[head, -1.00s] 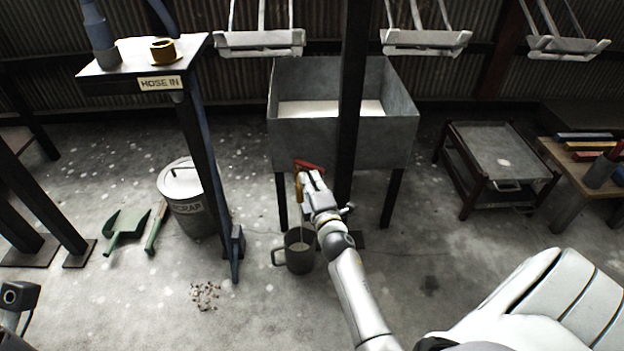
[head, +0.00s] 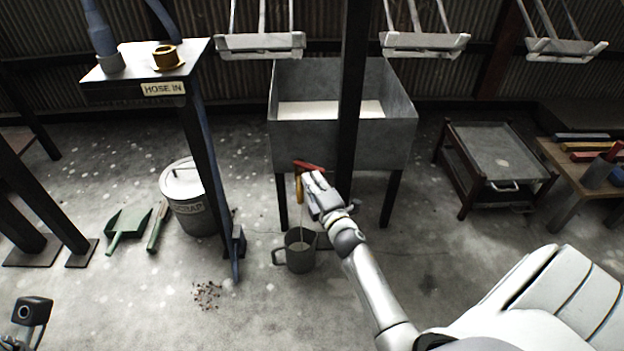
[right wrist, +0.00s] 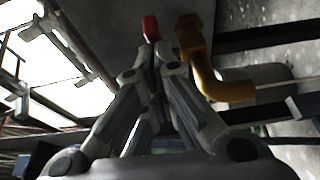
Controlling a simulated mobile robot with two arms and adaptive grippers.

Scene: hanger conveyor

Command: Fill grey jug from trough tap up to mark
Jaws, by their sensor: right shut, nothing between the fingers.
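The grey jug (head: 300,260) stands upright on the floor below the trough (head: 340,138), its handle to the left. The tap has a brass spout (head: 299,189) and a red lever (head: 309,165). A thin pale stream runs from the spout into the jug. A pale surface shows inside the jug; I cannot make out the mark. My right gripper (head: 314,181) is shut and empty, beside the tap. In the right wrist view the red lever (right wrist: 150,28) is just beyond the fingertips and the brass spout (right wrist: 205,60) is to their right. My left wrist shows at lower left; its fingers are unclear.
A dark post (head: 350,110) stands in front of the trough. The hose stand (head: 148,70) and scrap bin (head: 186,200) are on the left, with a green dustpan (head: 127,224). A low cart (head: 495,155) is on the right. Loose bits (head: 207,295) lie on the floor.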

